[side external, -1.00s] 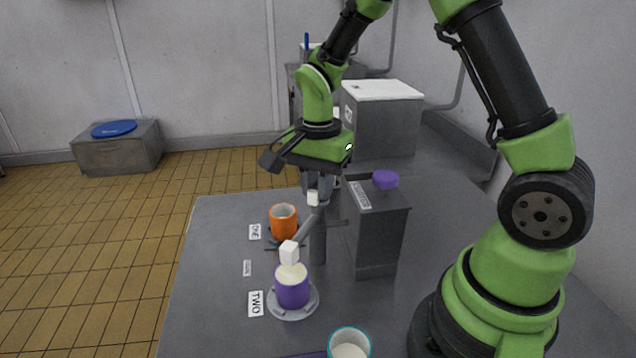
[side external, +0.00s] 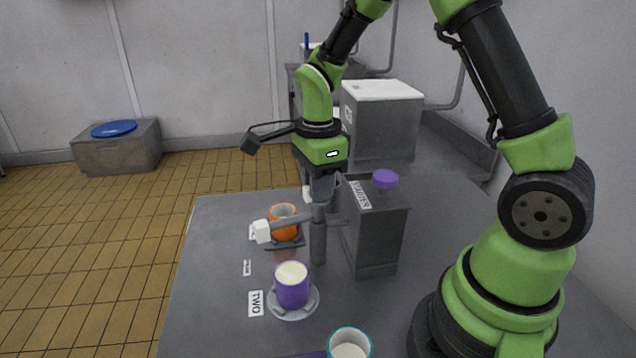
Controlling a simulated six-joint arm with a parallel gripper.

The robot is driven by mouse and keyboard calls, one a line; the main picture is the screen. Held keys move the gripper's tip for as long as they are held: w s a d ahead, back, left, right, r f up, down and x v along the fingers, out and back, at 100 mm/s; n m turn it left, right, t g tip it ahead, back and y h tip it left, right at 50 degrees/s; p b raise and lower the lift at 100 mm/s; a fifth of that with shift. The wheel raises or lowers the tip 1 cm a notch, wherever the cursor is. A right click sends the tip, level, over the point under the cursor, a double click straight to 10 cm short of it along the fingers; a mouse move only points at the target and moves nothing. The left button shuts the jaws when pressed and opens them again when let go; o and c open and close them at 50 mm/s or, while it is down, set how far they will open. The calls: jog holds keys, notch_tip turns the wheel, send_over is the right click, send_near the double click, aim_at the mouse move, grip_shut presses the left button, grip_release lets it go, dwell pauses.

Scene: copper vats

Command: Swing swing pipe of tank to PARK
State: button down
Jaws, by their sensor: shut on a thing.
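The swing pipe (side external: 293,222) is a grey tube on an upright grey post beside the tank (side external: 378,243), a grey box with a purple knob on top. Its white outlet block (side external: 262,231) points left and shows in front of the lower part of the orange cup and the ONE label. A small label (side external: 247,267), too small to read, lies on the table between the ONE and TWO labels. My gripper (side external: 319,198) is shut on the swing pipe at the top of its post. The fingertips are partly hidden.
The orange cup (side external: 283,211) stands on a dark holder at ONE. The purple cup (side external: 292,288), with pale contents, stands on a round grey saucer (side external: 293,314) at TWO. A teal-rimmed cup (side external: 349,343) is at the front. The table's left strip is clear.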

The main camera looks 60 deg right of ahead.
jog(key=shift+m, duration=1.3)
jog(key=c, duration=1.1)
grip_release()
notch_tip(320, 180, up, 10)
